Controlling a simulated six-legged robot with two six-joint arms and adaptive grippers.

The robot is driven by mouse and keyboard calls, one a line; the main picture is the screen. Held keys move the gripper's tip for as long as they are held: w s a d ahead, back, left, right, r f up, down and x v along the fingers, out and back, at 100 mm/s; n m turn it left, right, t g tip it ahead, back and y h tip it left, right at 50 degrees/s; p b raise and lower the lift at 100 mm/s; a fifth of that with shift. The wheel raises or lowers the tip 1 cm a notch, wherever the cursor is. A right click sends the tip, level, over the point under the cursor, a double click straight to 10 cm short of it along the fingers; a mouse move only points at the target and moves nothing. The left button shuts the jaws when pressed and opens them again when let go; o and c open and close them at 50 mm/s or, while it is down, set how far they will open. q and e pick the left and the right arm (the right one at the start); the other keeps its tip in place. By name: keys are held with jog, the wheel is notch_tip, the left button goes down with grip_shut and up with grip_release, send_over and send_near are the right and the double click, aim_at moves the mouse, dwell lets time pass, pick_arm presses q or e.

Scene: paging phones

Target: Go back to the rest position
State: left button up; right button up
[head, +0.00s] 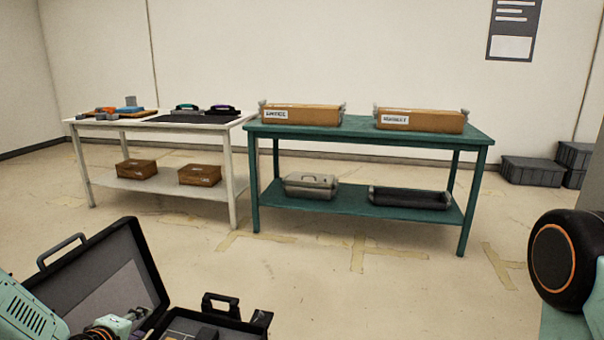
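My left gripper (118,326) shows at the bottom left, in front of the open black case (140,262). It is cut by the lower edge, and I cannot tell whether its fingers are open or shut or hold anything. My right gripper is not in view. Two dark handset-like things, one with a teal top (185,107) and one with a purple top (222,109), lie on a dark mat (190,119) on the white table (235,122). They are far from my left gripper.
A green table (360,134) carries two labelled brown boxes (301,115) (420,120). Its lower shelf holds a grey case (311,186) and a black tray (410,199). Grey crates (532,171) stand at the back right. Taped floor between me and the tables is clear.

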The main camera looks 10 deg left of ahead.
pick_arm(q)
jog(key=s+d+f+m+g+h+p, duration=0.1)
jog(key=s+d+f+m+g, duration=0.2)
jog(key=s+d+m, duration=0.3)
jog(key=s+d+f+m+g+h, duration=0.15)
jog(key=s+d+f+m, duration=0.25)
jog(key=s+d, duration=0.45)
jog(key=s+d+m+g+p, duration=0.1)
jog(key=s+d+m+g, duration=0.2)
jog(key=s, duration=0.7)
jog(key=s+d+m+g+p, duration=0.1)
jog(key=s+d+m+g, duration=0.2)
jog(key=s, duration=0.6)
jog(key=shift+s+d+f+g+y, duration=0.3)
jog(key=shift+s+g+y, duration=0.05)
jog(key=shift+s+y, duration=0.1)
jog(key=shift+a, duration=0.1)
